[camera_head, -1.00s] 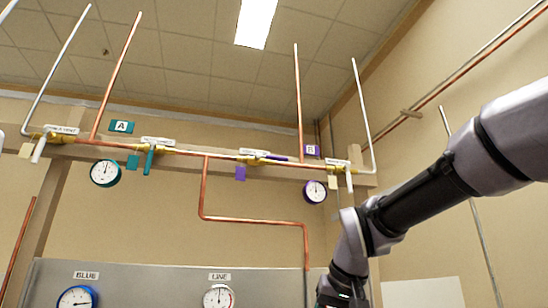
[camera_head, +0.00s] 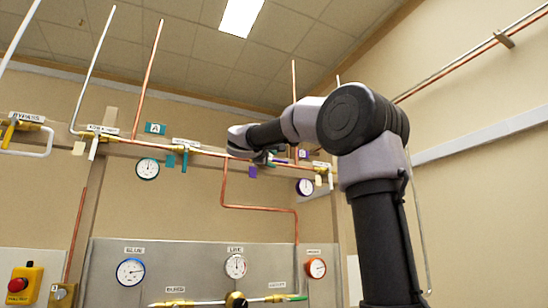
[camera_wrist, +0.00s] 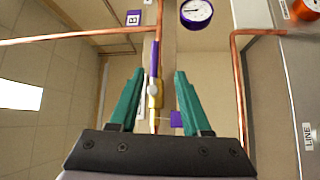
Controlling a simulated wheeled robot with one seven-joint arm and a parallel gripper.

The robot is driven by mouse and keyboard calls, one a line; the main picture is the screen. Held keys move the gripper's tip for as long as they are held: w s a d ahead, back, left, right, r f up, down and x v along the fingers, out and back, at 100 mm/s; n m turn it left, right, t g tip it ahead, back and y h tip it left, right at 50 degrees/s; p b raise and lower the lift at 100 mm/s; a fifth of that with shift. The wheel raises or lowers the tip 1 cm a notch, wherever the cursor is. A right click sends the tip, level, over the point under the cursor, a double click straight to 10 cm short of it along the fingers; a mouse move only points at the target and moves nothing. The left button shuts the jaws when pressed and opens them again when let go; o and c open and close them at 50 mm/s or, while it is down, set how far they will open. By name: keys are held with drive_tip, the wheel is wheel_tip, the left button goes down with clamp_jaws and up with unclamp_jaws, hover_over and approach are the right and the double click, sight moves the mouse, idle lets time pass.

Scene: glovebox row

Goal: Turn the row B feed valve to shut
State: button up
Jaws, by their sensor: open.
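The row B feed valve is a brass body (camera_wrist: 155,95) with a purple lever (camera_wrist: 154,58) on a copper pipe. Its lever lies along the pipe, and a purple tag (camera_wrist: 177,119) hangs beside the body. My gripper (camera_wrist: 157,76) has teal fingers, open, one on each side of the valve in the wrist view, with nothing held. I cannot tell how far the fingertips are from the lever. In the head view, my gripper (camera_head: 266,157) is at the pipe, hiding much of the valve; part of the purple lever (camera_head: 280,162) shows. A purple B sign (camera_wrist: 132,18) is close by.
A purple-rimmed gauge (camera_wrist: 196,12) and copper pipes are near the fingers. Row A, with a teal lever (camera_head: 184,160) hanging across its pipe and an A sign (camera_head: 155,128), is to the left. A grey gauge panel (camera_head: 190,256) stands below.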

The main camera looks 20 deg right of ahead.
sight(280, 161)
drive_tip(key=x, duration=0.7)
drive_tip(key=r+x, duration=0.1)
drive_tip(key=x, duration=0.2)
drive_tip(key=shift+w+d, duration=0.1)
drive_tip(key=shift+w, duration=0.1)
clamp_jaws()
idle(1.1)
